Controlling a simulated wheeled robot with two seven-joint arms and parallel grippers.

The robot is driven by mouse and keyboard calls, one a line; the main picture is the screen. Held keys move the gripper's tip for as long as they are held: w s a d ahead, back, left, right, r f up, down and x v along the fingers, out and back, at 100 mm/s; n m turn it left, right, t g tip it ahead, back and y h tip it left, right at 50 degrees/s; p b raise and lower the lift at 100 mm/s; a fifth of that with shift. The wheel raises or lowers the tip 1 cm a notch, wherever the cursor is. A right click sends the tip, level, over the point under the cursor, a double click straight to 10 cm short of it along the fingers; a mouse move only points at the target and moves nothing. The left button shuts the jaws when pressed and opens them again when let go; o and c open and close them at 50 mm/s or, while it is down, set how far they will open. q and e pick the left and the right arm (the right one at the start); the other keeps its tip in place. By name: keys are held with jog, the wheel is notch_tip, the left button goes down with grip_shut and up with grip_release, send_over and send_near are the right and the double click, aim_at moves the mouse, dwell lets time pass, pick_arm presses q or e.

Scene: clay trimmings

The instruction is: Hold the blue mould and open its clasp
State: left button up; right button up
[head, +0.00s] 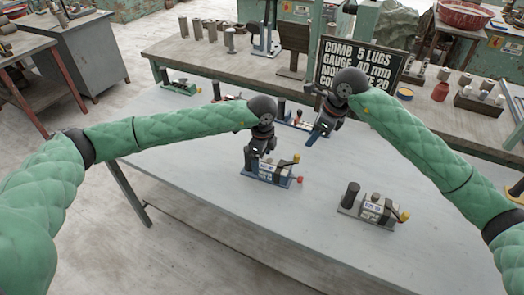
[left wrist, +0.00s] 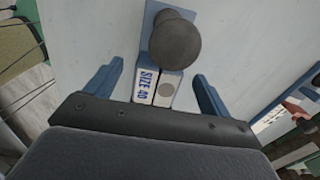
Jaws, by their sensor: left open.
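In the left wrist view the mould's pale block (left wrist: 145,84) is marked "SIZE 40", beside a dark round-topped post (left wrist: 175,44). My left gripper (head: 252,163) is over the mould's left part. Its open fingers (left wrist: 158,76) lie either side of the block, apart from it. My right gripper (head: 313,137) is above the table, behind and right of the mould; its jaw opening is too small to judge. The clasp's state is unclear.
A grey mould (head: 372,209) stands to the right on the table (head: 210,190). A green mould (head: 178,88) and others stand along the back, partly behind my arms. A black sign (head: 355,67) reads "COMB 5 LUGS GAUGE 40 mm". The table's front is clear.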

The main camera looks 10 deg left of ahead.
aim_at(262, 161)
pick_arm(q)
jog(key=shift+f, duration=2)
